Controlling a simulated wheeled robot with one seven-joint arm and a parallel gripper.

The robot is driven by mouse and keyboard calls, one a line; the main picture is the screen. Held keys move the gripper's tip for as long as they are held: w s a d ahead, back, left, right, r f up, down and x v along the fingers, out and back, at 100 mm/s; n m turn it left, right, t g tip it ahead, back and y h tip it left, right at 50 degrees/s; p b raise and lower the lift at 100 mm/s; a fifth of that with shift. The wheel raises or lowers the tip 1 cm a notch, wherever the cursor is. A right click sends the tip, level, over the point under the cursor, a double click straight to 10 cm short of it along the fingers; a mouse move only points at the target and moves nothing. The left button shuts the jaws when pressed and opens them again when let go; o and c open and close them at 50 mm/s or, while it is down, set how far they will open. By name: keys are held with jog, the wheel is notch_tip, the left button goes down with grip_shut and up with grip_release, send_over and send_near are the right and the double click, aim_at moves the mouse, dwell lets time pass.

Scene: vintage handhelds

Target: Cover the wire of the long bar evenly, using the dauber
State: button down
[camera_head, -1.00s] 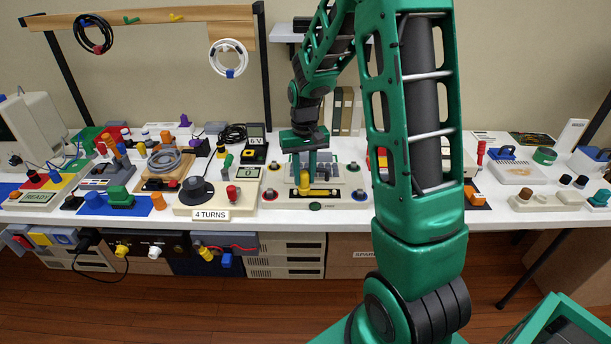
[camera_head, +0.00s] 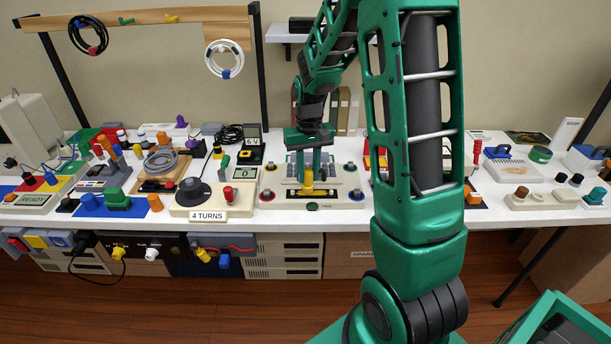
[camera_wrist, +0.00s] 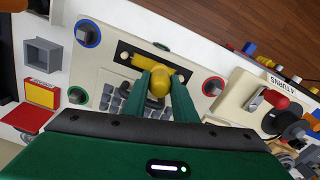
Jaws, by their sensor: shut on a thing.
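A yellow dauber (camera_wrist: 160,84) is between the two green fingers of my gripper (camera_wrist: 163,92), which are shut on its rounded top. In the head view, my gripper (camera_head: 308,167) points down over a pale panel (camera_head: 340,197), with the yellow dauber (camera_head: 307,181) below the fingertips. In the wrist view, a dark long bar (camera_wrist: 125,47) lies across the panel under the dauber. A wider yellow part shows low over the bar. The wire itself and any coating are too small or hidden to tell, and I cannot tell whether the dauber touches it.
The panel has coloured rings at its corners and a grey keyed area near the fingers. A cream box labelled 4 TURNS (camera_head: 212,200) with a red knob stands close left. A black meter (camera_head: 250,145) is behind it. My arm hides part of the bench to the right.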

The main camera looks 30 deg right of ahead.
jog(key=shift+r, duration=2.55)
